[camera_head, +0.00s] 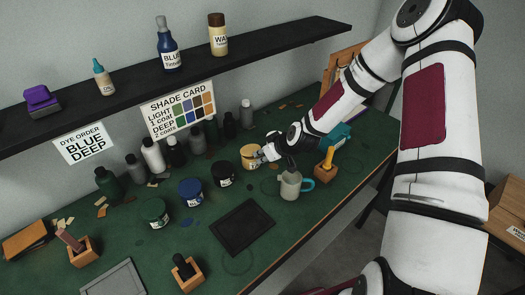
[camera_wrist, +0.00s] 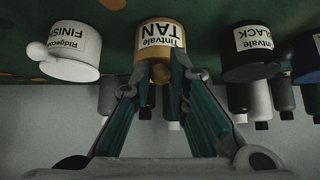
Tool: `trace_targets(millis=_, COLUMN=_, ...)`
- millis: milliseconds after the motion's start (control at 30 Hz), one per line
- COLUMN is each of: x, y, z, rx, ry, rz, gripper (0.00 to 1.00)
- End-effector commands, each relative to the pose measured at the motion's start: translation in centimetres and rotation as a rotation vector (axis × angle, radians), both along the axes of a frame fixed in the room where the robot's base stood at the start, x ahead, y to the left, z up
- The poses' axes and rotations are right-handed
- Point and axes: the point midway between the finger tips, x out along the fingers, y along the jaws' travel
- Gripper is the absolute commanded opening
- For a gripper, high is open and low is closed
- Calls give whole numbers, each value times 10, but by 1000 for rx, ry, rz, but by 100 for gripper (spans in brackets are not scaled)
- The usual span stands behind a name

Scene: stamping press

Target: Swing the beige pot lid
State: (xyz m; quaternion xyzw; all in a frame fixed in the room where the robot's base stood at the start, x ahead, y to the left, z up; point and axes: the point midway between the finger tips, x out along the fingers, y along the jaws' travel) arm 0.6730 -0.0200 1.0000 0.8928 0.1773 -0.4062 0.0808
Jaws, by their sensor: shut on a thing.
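The beige pot (camera_head: 250,163), labelled TAN, stands on the green bench in the head view. It also shows upside down in the wrist view (camera_wrist: 158,42), with a golden lid part (camera_wrist: 158,74) between my fingers. My gripper (camera_head: 262,154) reaches it from the right. In the wrist view my gripper (camera_wrist: 160,68) has one teal finger on each side of the lid and is shut on it. The fingers hide the lid's sides. The pot looks upright, and I cannot tell whether the lid is raised.
A black pot (camera_head: 223,174), a blue pot (camera_head: 191,191) and a green pot (camera_head: 155,212) stand to the left. A white FINISH pot (camera_wrist: 72,55) is close beside the beige one. Bottles line the wall behind.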

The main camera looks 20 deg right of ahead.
Motion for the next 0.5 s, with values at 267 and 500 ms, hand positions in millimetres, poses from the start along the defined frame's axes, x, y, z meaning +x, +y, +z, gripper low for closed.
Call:
trace_targets(millis=267, x=-5, y=0, z=-13, rx=2, ry=6, rz=3, gripper=0)
trace_targets(millis=500, x=-6, y=0, z=-14, rx=2, ry=7, rz=3, gripper=0)
